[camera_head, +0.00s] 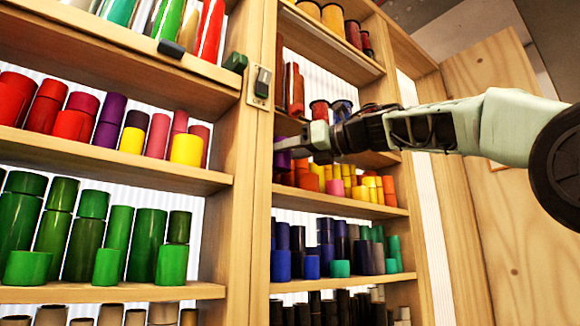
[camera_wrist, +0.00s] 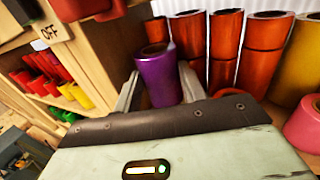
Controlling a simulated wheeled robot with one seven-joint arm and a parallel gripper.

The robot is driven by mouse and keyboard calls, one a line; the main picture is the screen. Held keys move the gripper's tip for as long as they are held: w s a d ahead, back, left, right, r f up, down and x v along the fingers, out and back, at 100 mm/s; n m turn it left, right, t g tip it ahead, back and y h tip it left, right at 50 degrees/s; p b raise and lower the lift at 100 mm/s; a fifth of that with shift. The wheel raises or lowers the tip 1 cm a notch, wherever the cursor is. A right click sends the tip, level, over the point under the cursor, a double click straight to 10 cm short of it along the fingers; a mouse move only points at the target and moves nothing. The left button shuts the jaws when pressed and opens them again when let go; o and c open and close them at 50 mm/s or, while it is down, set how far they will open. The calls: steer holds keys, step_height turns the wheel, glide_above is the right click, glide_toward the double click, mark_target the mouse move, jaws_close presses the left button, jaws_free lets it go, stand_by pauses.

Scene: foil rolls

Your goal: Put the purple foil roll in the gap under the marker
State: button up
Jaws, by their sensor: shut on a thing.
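The purple foil roll (camera_wrist: 158,80) stands upright between the two fingers of my gripper (camera_wrist: 160,90) in the wrist view. The gripper is shut on it. In the head view my gripper (camera_head: 290,142) reaches into the right-hand shelf bay from the right, and a bit of purple (camera_head: 282,160) shows at its tip. Two small blocks sit on a shelf edge in the left bay, a dark grey one (camera_head: 171,48) and a dark green one (camera_head: 235,62). I cannot tell which is the marker. No clear gap shows beneath either.
A wooden post (camera_head: 253,150) with a switch plate (camera_head: 262,83) divides the bays. Red, orange and yellow rolls (camera_wrist: 225,45) stand close behind and right of my gripper. The left bay's shelf (camera_head: 110,158) holds red, purple, pink and yellow rolls; green rolls (camera_head: 145,240) stand below.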

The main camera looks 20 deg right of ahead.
mark_target(290, 168)
step_height(290, 168, down, 4)
steer(key=shift+s+r, duration=0.1)
steer(key=shift+r, duration=0.15)
steer(key=shift+p, duration=0.35)
steer(key=shift+w+f, duration=0.2)
steer(key=shift+f, duration=0.05)
steer(key=shift+f, duration=0.2)
steer(key=o, duration=1.1)
steer(key=shift+c, duration=0.2)
steer(key=shift+r, duration=0.1)
